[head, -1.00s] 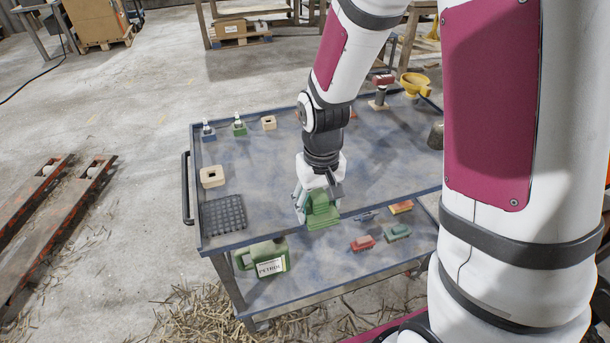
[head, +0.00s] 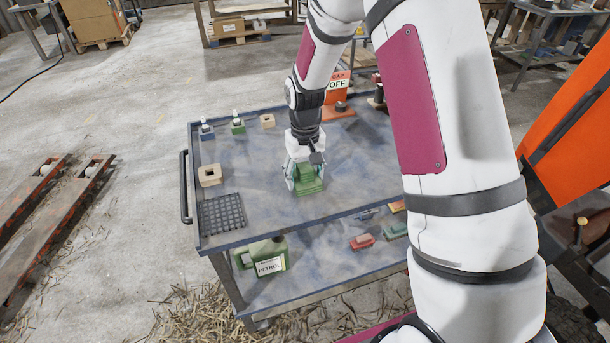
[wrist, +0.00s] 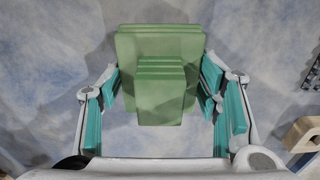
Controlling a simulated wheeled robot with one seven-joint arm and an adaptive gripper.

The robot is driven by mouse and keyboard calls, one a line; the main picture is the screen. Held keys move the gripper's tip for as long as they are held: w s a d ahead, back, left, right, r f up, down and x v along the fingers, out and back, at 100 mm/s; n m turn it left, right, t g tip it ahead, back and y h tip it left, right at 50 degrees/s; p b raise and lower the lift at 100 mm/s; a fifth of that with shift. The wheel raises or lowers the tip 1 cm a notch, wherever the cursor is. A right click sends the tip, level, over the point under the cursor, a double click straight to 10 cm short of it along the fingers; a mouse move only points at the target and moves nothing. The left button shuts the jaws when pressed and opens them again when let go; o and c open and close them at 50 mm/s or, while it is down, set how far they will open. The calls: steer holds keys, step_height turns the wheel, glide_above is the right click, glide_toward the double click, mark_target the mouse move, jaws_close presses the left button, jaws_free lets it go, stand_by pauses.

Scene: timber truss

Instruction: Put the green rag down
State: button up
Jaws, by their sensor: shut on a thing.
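The green rag (head: 309,181) looks like a folded, stepped green block. My gripper (head: 304,176) is shut on it, over the middle of the cart's upper top (head: 262,212). In the wrist view the rag (wrist: 160,60) sits between the two teal finger pads of my gripper (wrist: 161,95), with its wide part beyond the fingertips. The blue-grey surface shows around it. I cannot tell whether the rag's underside touches the surface.
A black grid mat (head: 222,214) and a wooden block with a hole (head: 210,175) lie to the left. Small blue (head: 206,131) and green (head: 238,126) bottles stand at the back. An orange sign (head: 337,96) stands behind. A petrol can (head: 266,257) is on the lower shelf.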

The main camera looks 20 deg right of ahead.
steer(key=shift+f, duration=0.2)
steer(key=o, duration=1.1)
steer(key=shift+f, duration=0.1)
